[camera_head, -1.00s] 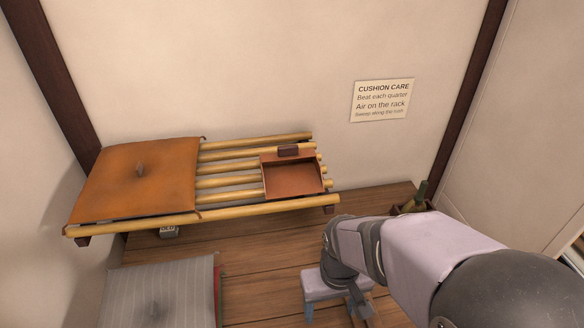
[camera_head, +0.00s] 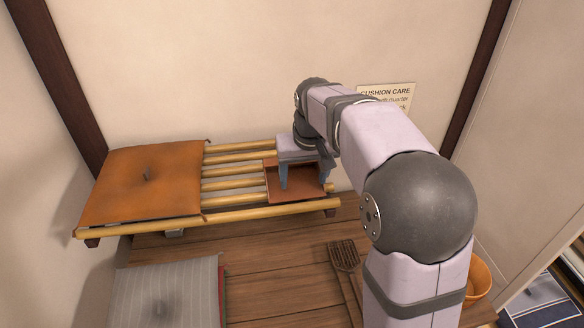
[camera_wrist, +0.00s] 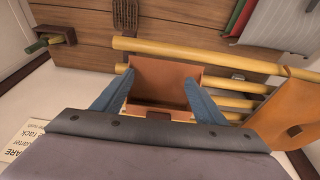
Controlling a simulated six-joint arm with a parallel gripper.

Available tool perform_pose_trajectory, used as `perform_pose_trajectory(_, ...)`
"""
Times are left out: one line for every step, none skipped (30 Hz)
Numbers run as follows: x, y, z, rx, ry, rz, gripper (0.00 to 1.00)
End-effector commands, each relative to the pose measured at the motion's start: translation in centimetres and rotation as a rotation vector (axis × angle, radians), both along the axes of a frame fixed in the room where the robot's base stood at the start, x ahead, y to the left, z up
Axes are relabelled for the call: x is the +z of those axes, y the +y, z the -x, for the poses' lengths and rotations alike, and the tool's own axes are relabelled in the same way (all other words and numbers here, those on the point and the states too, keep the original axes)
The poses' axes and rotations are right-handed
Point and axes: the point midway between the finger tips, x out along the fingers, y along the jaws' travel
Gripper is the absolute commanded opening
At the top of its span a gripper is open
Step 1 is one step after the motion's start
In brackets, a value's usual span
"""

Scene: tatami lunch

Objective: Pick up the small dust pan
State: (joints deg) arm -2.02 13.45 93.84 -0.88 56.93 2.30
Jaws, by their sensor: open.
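The small dust pan (camera_head: 292,195) is a reddish-brown open tray lying on the right end of the bamboo rack (camera_head: 262,208). My gripper (camera_head: 304,184) is over the pan, its two blue fingers pointing down and spread apart. In the wrist view the pan (camera_wrist: 165,78) shows between the open fingers (camera_wrist: 158,100), with one finger at each side. The pan's dark handle is hidden behind my gripper in the head view, and a dark piece shows low between the fingers in the wrist view. I cannot tell whether the fingers touch the pan.
An orange cushion (camera_head: 145,182) lies on the rack's left end. A grey striped cushion (camera_head: 165,292) is on the wooden floor (camera_head: 270,250) below. A brown slatted beater (camera_head: 344,256) lies at front right. The wall stands close behind the rack.

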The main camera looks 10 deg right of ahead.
Motion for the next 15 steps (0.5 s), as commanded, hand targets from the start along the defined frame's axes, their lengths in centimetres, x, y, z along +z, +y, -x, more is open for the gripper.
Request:
perform_pose_trajectory(1.6,0.2,-1.6,0.001,-0.022,-0.001,0.66)
perform_pose_trajectory(2.3,0.3,-2.4,0.001,-0.033,-0.001,0.66)
perform_pose_trajectory(3.3,0.4,-3.4,0.001,-0.049,-0.001,0.66)
perform_pose_trajectory(3.9,0.5,-4.0,0.000,-0.058,-0.001,0.66)
perform_pose_trajectory(4.4,0.5,-4.6,0.001,-0.067,-0.001,0.66)
perform_pose_trajectory(5.2,0.6,-5.3,0.001,-0.079,-0.002,0.66)
perform_pose_trajectory(5.6,0.7,-5.7,0.000,-0.085,-0.002,0.66)
perform_pose_trajectory(6.0,0.7,-6.1,0.000,-0.091,-0.002,0.66)
perform_pose_trajectory(6.5,0.8,-6.5,0.000,-0.100,-0.002,0.66)
perform_pose_trajectory(6.7,0.8,-6.7,-0.001,-0.104,-0.003,0.66)
perform_pose_trajectory(6.9,0.8,-6.9,-0.001,-0.108,-0.003,0.66)
perform_pose_trajectory(7.1,0.9,-7.1,-0.001,-0.111,-0.004,0.66)
perform_pose_trajectory(7.3,0.9,-7.2,-0.001,-0.113,-0.004,0.66)
perform_pose_trajectory(7.4,0.9,-7.3,-0.002,-0.115,-0.004,0.66)
perform_pose_trajectory(7.5,0.9,-7.4,-0.002,-0.116,-0.004,0.66)
